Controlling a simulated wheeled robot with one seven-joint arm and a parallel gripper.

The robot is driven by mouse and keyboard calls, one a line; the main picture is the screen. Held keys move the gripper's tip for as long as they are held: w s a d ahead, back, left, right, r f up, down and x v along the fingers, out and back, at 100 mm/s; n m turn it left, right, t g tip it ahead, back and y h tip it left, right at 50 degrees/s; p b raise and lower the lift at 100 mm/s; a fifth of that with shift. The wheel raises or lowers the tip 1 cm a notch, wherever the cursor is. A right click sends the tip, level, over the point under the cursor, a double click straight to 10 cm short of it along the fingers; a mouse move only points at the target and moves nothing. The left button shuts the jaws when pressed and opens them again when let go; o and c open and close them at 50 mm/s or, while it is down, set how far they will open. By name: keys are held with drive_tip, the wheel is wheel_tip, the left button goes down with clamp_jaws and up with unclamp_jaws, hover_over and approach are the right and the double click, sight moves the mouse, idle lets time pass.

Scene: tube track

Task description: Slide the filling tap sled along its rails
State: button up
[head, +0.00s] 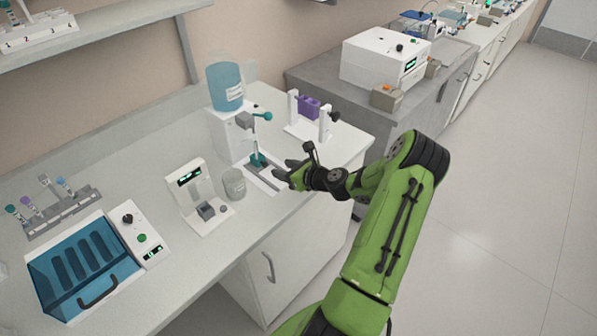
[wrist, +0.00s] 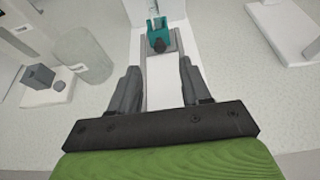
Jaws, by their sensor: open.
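The filling tap sled is a small teal carriage (head: 257,160) on grey rails over a white base plate (head: 262,178), below a tap with a teal handle (head: 262,116). In the wrist view the teal sled (wrist: 157,33) sits at the far end of the rails, with a dark knob (wrist: 159,45) facing me. My gripper (head: 286,172) is over the near end of the rails. In the wrist view its two grey fingers (wrist: 157,80) are spread on either side of the white plate, with nothing between them. The sled is ahead of the fingertips, apart from them.
A clear cup (head: 234,184) and a white scale-like device (head: 199,196) stand left of the rails. A white stand with a purple rack (head: 308,108) is on the right. A blue bottle (head: 226,86) sits behind. The bench front is mostly clear.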

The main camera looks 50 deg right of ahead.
drive_tip(key=v, duration=0.7)
drive_tip(key=shift+s, duration=0.3)
drive_tip(key=shift+r, duration=0.15)
drive_tip(key=a+r+n+g+y, duration=0.1)
drive_tip(key=a+r+n+g, duration=0.3)
drive_tip(key=a+n, duration=0.65)
drive_tip(key=a+r+n+g+y, duration=0.1)
drive_tip(key=a+r+n+g, duration=0.35)
drive_tip(key=a+n, duration=0.6)
drive_tip(key=s+a+r+n+h, duration=0.1)
drive_tip(key=s+a+r+n, duration=0.3)
drive_tip(key=s+n, duration=0.3)
drive_tip(key=s+a+r+n+h, duration=0.1)
drive_tip(key=s+a+r+n, duration=0.4)
drive_tip(key=s, duration=0.6)
drive_tip(key=r+n, duration=0.1)
drive_tip(key=n, duration=0.1)
drive_tip(key=shift+a+n, duration=0.25)
drive_tip(key=shift+n, duration=0.05)
drive_tip(key=shift+t, duration=0.25)
